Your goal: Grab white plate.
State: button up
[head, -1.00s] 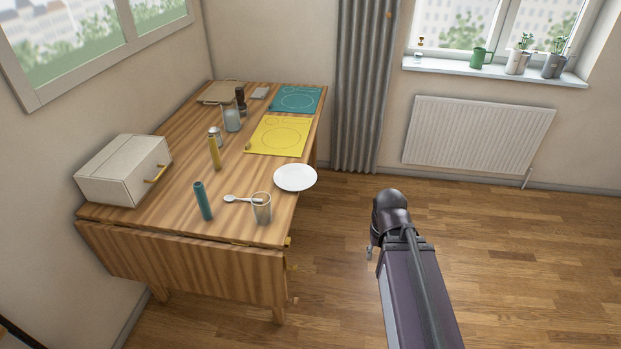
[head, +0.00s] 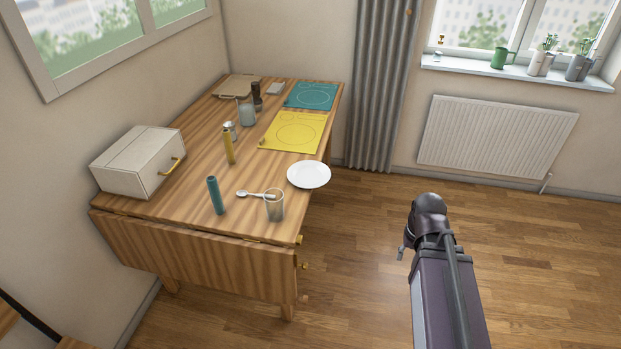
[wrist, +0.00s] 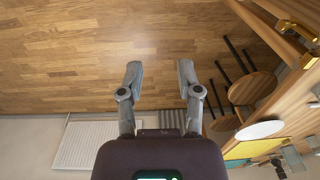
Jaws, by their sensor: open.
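The white plate (head: 309,174) lies flat on the wooden table (head: 190,178), close to its right edge. It also shows at the lower right in the wrist view (wrist: 261,129). My gripper (wrist: 159,84) is open, with its two fingers apart and only wood floor seen between them. In the head view my gripper is mostly hidden by my arm, with just a small part (head: 401,253) showing, to the right of the table and apart from the plate.
A clear glass (head: 274,205), a spoon (head: 256,195) and a teal cylinder (head: 215,196) stand or lie left of the plate. A yellow mat (head: 296,131) lies behind it. A beige box (head: 138,162) sits at the left. Floor right of the table is clear.

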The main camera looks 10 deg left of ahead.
jog(key=w+a+f+m+t+y+b, duration=0.1)
jog(key=w+a+m+t+y+b, duration=0.2)
jog(key=w+a, duration=0.7)
jog(key=w+a+f+m+t+y+b, duration=0.1)
jog(key=w+a+m+t+y+b, duration=0.3)
jog(key=w+a+m+b, duration=0.3)
jog(key=w+a+t, duration=0.1)
jog(key=w+a, duration=0.3)
jog(key=w, duration=0.5)
jog(key=shift+a+f, duration=0.15)
jog(key=shift+f, duration=0.05)
jog(key=shift+w+f+b, duration=0.1)
jog(key=shift+w+b, duration=0.05)
jog(key=shift+b, duration=0.15)
jog(key=b+x, duration=0.4)
jog(key=x, duration=0.4)
jog(key=shift+w+a+b, duration=0.15)
jog(key=shift+w+b, duration=0.05)
jog(key=shift+b, duration=0.1)
jog(key=b+x, duration=0.2)
jog(key=x, duration=0.3)
jog(key=shift+a+b, duration=0.25)
jog(key=shift+b, duration=0.05)
